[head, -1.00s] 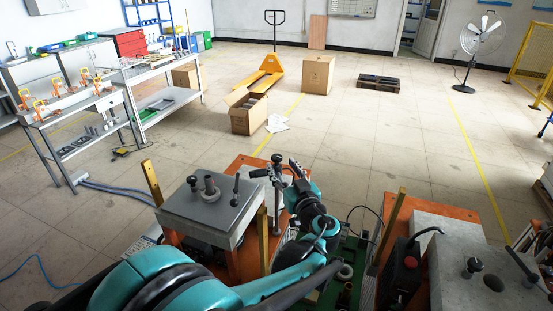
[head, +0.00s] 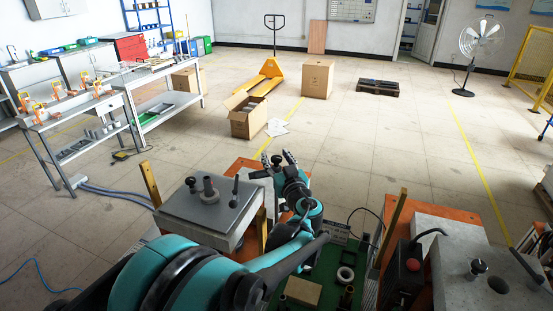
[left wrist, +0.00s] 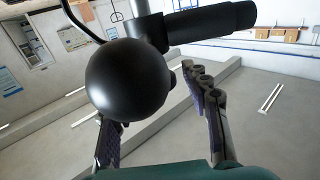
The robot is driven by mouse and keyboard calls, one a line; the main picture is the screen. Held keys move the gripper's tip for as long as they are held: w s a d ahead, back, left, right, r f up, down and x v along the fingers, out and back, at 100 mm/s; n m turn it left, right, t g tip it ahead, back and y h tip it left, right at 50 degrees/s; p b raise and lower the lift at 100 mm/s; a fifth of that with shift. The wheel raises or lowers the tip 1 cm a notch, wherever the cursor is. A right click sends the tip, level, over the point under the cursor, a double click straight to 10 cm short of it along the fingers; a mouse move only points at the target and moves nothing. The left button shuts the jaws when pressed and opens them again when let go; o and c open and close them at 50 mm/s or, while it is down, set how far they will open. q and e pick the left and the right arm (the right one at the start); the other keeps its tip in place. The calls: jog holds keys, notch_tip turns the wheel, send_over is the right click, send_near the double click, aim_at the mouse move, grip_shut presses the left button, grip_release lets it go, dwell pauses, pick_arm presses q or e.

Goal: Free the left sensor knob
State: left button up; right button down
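The left sensor knob (head: 277,160) is a black ball on the sensor stand behind the left machine's grey block. A black cylindrical sensor (head: 259,174) lies beside it. In the left wrist view the knob (left wrist: 128,82) is large and close, with the sensor (left wrist: 212,21) above and right of it. My left gripper (head: 279,158) is open, with its fingers to either side of the knob in the head view. In the left wrist view the fingers (left wrist: 152,100) are spread, and the knob covers part of the gap; I cannot tell if they touch it. My right gripper is not in view.
The left grey block (head: 212,212) carries a post and levers close to my left arm. A green tray (head: 325,262) with small parts lies right of the arm. The right machine's block (head: 450,275) and a red-buttoned box (head: 408,262) stand further right.

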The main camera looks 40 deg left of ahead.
pick_arm(q)
grip_shut()
jog(key=shift+w+n+g+y, duration=0.1)
jog(key=shift+n+g+y, duration=0.3)
jog(key=shift+n+g, duration=0.4)
jog(key=shift+g, duration=0.3)
jog(key=shift+o, duration=1.3)
grip_release()
